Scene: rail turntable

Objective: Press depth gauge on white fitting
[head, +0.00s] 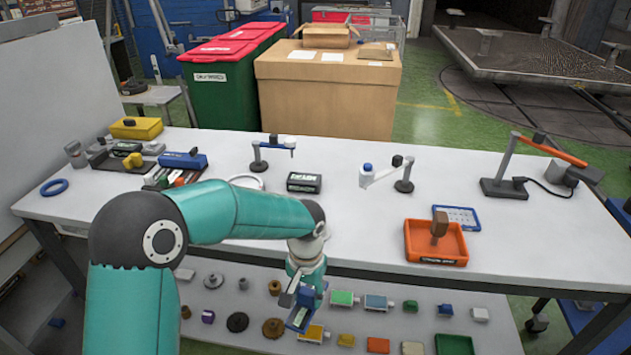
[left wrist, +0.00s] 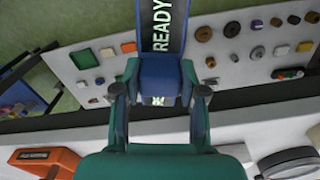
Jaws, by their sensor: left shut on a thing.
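My left gripper (head: 305,283) is over the front edge of the bench, above the lower shelf. It is shut on a blue device with a dark display, which looks like the depth gauge (head: 299,317). In the left wrist view, the fingers of my left gripper (left wrist: 160,95) clasp the blue gauge (left wrist: 160,72) from both sides, and its display reads READY. A small white fitting (head: 291,142) hangs from the blue arm of a stand at the back middle of the bench. The gauge is well apart from it. My right gripper is not in view.
A white-armed stand (head: 385,175) has a blue knob. An orange tray (head: 411,251) holds a brown-handled tool. A dark labelled box (head: 304,182) and a white ring (head: 247,178), partly hidden by my arm, lie mid-bench. The lower shelf (head: 490,305) holds several small parts. Bench space (head: 350,225) is clear.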

